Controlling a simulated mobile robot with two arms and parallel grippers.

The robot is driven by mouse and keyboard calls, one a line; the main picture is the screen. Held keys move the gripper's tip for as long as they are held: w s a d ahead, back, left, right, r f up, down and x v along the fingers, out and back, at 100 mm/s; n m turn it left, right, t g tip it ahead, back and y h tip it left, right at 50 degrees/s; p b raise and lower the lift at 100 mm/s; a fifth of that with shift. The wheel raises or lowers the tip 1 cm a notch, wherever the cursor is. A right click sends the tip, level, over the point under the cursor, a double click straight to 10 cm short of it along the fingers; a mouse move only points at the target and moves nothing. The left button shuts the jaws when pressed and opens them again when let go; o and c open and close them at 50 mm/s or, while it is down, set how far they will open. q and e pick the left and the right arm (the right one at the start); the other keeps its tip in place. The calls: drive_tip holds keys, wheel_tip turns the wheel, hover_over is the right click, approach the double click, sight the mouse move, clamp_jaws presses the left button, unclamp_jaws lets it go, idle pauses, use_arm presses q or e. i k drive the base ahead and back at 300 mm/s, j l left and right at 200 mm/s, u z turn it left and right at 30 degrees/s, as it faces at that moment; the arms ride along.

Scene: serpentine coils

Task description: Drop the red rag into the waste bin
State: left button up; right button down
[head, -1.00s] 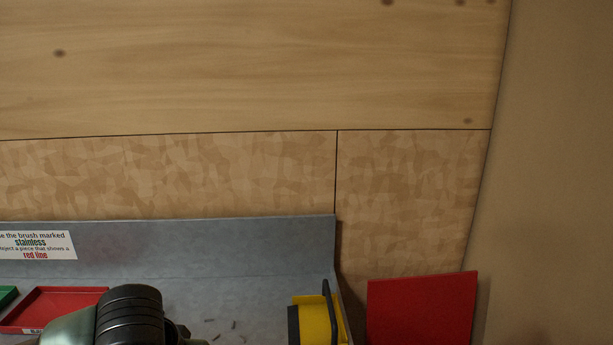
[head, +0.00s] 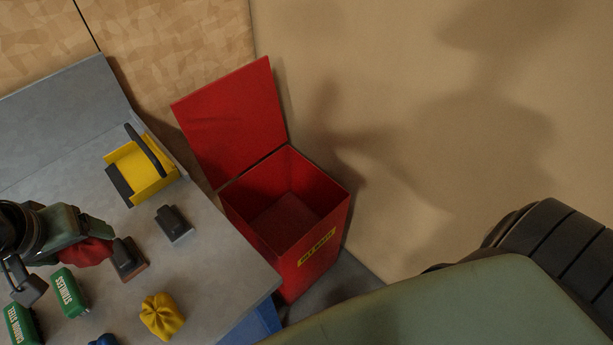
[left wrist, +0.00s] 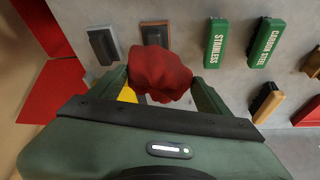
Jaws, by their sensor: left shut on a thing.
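The red rag (head: 88,253) is bunched in my left gripper (head: 98,236), over the left part of the bench in the head view. In the left wrist view the red rag (left wrist: 160,73) is held between the two green fingers. I cannot tell how high it is above the bench. The waste bin (head: 322,233) is a red box with a yellow label. It stands beside the bench's right end, its lid tipped up against the wall and its inside looking empty. My right gripper is out of view.
Part of my right arm fills the lower right.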

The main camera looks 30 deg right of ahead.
sight(285, 236)
drive_tip(key=z, duration=0.75)
drive_tip(key=i+l+z, duration=0.2)
drive_tip(key=l, duration=0.3)
drive_tip(key=i+l+z, duration=0.15)
drive_tip(key=i, duration=0.2)
drive_tip(key=i+l+z, duration=0.15)
drive_tip(key=i, duration=0.2)
